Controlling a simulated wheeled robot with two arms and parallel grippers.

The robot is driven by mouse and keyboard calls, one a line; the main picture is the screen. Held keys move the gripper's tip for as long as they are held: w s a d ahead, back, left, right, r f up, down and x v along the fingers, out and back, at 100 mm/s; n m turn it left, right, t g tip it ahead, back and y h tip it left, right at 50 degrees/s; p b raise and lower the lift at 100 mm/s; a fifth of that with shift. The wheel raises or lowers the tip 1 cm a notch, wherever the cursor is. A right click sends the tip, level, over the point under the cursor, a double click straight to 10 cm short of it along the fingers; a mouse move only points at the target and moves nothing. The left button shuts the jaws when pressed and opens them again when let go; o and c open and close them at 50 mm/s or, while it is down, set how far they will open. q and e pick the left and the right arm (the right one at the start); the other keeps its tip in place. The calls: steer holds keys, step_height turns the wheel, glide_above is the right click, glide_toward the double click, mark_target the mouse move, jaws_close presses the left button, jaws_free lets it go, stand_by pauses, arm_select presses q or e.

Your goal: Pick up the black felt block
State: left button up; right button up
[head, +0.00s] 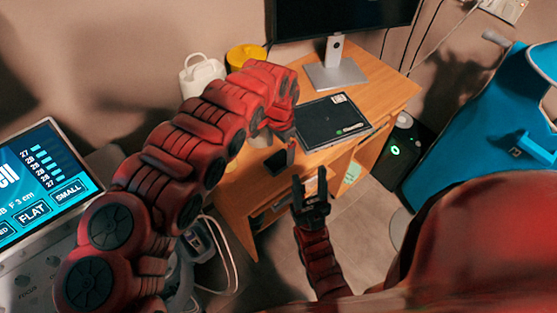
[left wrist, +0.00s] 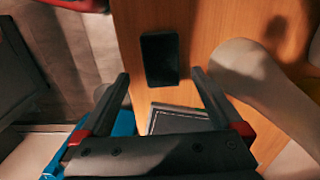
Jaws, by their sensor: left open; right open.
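A black felt block (left wrist: 159,59) lies on the wooden desk in the left wrist view, with a rounded dark rectangular outline. It also shows in the head view (head: 276,162) near the desk's front edge. My left gripper (left wrist: 160,76) is open and empty, its two fingers pointing toward the block, which appears between and just beyond the fingertips. The exact gap above it is hard to tell. In the head view my left gripper (head: 279,149) is partly hidden by its own wrist. My right gripper (head: 311,184) is open and empty, lower, in front of the desk.
The wooden desk (head: 385,92) carries a black tablet-like pad (head: 325,120), a monitor (head: 335,65), a white jug (head: 200,75) and a yellow-lidded container (head: 245,55). A console screen (head: 45,185) stands left. A blue chair (head: 480,120) and black box (head: 397,155) are right.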

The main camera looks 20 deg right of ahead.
mark_target(279, 160)
arm_select(q)
steer(key=shift+w+a+f+p, duration=0.1)
steer(key=shift+f+p, duration=0.25)
steer(key=shift+f, duration=1.1)
steer(key=shift+a+f+p, duration=0.1)
steer(key=shift+f+p, duration=0.25)
steer(key=shift+f, duration=1.05)
steer(key=c, duration=1.4)
